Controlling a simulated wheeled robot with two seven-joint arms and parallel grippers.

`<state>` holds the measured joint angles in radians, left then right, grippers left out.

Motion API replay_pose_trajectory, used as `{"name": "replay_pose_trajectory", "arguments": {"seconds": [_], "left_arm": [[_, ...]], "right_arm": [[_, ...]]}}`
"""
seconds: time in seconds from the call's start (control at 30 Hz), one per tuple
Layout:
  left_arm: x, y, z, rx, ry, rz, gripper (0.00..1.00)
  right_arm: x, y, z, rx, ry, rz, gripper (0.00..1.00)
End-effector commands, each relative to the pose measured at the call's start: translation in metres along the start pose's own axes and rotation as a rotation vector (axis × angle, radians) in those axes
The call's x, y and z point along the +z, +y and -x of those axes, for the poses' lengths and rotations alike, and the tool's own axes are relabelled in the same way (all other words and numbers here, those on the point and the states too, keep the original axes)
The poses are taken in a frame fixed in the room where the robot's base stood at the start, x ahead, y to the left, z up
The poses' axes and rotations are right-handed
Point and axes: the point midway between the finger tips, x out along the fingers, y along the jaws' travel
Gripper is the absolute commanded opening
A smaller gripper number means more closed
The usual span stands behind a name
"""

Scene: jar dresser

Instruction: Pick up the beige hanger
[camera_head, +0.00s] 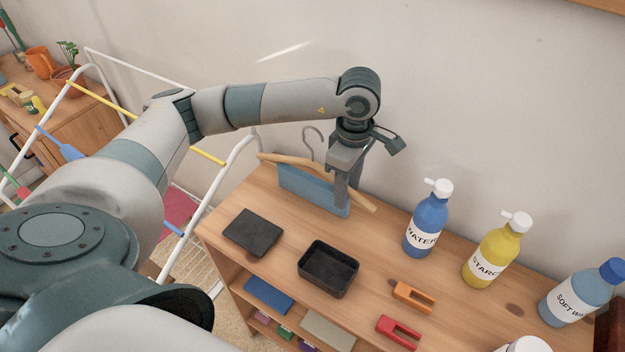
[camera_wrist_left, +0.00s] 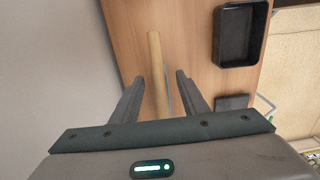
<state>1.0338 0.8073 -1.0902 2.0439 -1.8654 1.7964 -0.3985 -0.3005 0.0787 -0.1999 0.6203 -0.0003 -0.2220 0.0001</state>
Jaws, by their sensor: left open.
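The beige hanger (camera_head: 285,159) has a grey metal hook and sits on the wooden dresser top near the wall, at a blue upright panel (camera_head: 305,190). My left gripper (camera_head: 346,198) points down over the right part of the hanger. In the left wrist view, the hanger's bar (camera_wrist_left: 156,60) runs between the two spread fingers of my left gripper (camera_wrist_left: 160,78). The gripper is open, with a gap visible on each side of the bar. The gripper hides part of the hanger in the head view. My right gripper is out of view.
On the dresser top (camera_head: 375,255) are a black tray (camera_head: 328,268), a dark flat slab (camera_head: 253,232), an orange clip (camera_head: 413,297) and a red clip (camera_head: 398,331). Blue (camera_head: 427,222) and yellow (camera_head: 490,255) bottles stand right. A white drying rack (camera_head: 240,152) is left.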

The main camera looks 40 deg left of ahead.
Motion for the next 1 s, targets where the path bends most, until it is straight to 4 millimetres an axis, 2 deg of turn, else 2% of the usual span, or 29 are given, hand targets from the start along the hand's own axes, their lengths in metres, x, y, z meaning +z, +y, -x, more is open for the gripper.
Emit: {"name": "replay_pose_trajectory", "arguments": {"seconds": [0.03, 0.23, 0.7, 0.73, 0.87, 0.9, 1.0], "left_arm": [[0.0, -0.001, -0.004, -0.004, 0.0, 0.0, 0.41], [0.0, 0.0, -0.022, -0.001, 0.0, 0.0, 0.41], [0.0, 0.0, -0.023, 0.0, 0.0, -0.001, 0.41], [0.0, 0.0, -0.023, 0.0, 0.0, -0.001, 0.36], [0.0, 0.0, -0.023, 0.0, 0.0, -0.001, 0.05], [0.0, 0.0, -0.023, 0.0, 0.0, -0.001, 0.0], [0.0, 0.0, -0.023, 0.001, 0.0, -0.001, 0.0]], "right_arm": [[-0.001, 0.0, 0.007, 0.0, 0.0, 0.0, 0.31], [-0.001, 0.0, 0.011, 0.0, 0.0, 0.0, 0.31], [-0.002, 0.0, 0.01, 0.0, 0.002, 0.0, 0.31], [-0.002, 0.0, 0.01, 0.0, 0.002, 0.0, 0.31], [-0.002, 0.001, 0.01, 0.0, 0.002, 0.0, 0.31], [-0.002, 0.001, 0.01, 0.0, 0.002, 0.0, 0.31], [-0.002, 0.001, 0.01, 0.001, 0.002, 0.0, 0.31]]}}
